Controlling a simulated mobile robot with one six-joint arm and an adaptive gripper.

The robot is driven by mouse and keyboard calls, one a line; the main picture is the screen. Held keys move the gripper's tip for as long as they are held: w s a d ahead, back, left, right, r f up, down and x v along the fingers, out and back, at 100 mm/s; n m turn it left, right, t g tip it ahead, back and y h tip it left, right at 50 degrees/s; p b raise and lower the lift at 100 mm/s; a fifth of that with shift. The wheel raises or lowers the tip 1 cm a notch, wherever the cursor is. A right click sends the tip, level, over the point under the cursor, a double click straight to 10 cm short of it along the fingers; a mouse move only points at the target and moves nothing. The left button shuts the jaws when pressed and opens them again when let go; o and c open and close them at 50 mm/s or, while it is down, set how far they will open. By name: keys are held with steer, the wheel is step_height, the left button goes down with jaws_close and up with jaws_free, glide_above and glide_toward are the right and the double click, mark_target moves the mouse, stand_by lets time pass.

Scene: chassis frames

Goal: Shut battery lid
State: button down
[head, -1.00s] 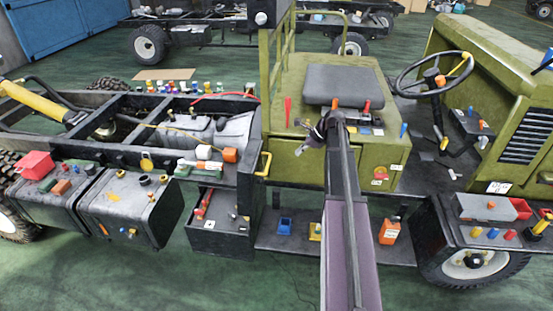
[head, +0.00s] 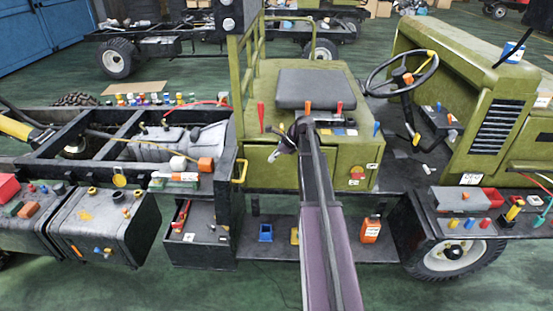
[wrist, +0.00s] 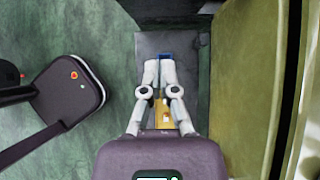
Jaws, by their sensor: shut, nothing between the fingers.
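No battery lid can be told for certain. A dark box (head: 203,250) sits low on the truck's side, left of the step, with a red-handled tool on its upper surface; I cannot tell whether this is the battery box or whether a lid stands open. My gripper (head: 280,152) is in front of the green cab side below the seat, right of and higher than that box. In the wrist view my gripper (wrist: 159,65) points down over the dark step, with its fingers shut and empty. The fingers partly cover the step.
The step (head: 335,248) carries a blue bin (head: 265,233), a yellow bin (head: 295,236) and an orange bottle (head: 371,229). A yellow handle (head: 240,171) sticks out near the box. Dark tanks (head: 105,225) with loose parts are at left.

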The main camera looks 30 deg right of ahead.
steer(key=w+a+f+b, duration=0.4)
steer(key=a+f+b, duration=0.1)
steer(key=a+f, duration=0.1)
steer(key=shift+w+a+b, duration=0.35)
steer(key=shift+w+a, duration=0.05)
steer(key=shift+a, duration=0.25)
steer(key=shift+f, duration=0.1)
